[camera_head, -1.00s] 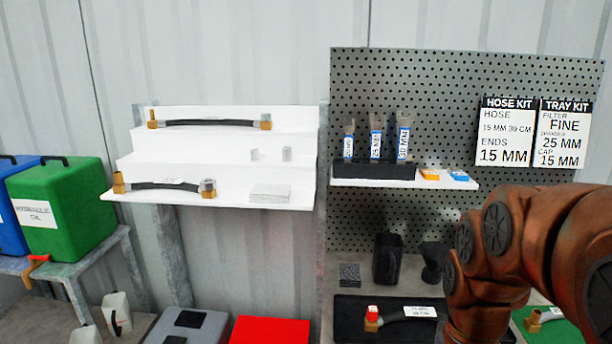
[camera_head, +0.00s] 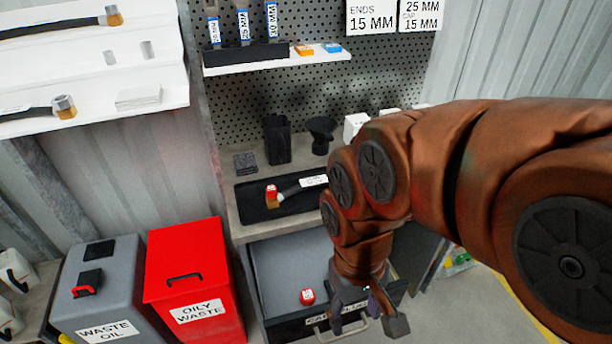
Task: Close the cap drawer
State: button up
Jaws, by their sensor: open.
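The cap drawer (camera_head: 268,278) is pulled out below the grey bench in the head view. Its grey inside shows, with one red cap (camera_head: 307,297) lying near its front. A dark front panel with a label and a light handle (camera_head: 337,325) faces the bottom of the view; the label is partly hidden. My gripper (camera_head: 368,326) is open and empty, pointing down at the drawer's front right, close to the handle. I cannot tell whether it touches the handle or the front. My arm hides the drawer's right part.
A red oily waste bin (camera_head: 190,285) and a grey waste oil bin (camera_head: 98,290) stand left of the drawer. A black tray (camera_head: 250,205) with a hose lies on the bench above it. Yellow floor marking and open floor show at the right.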

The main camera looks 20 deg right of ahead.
aim_at(286, 265)
jog(key=z, duration=2.3)
jog(key=k, duration=1.35)
jog(key=u, duration=2.2)
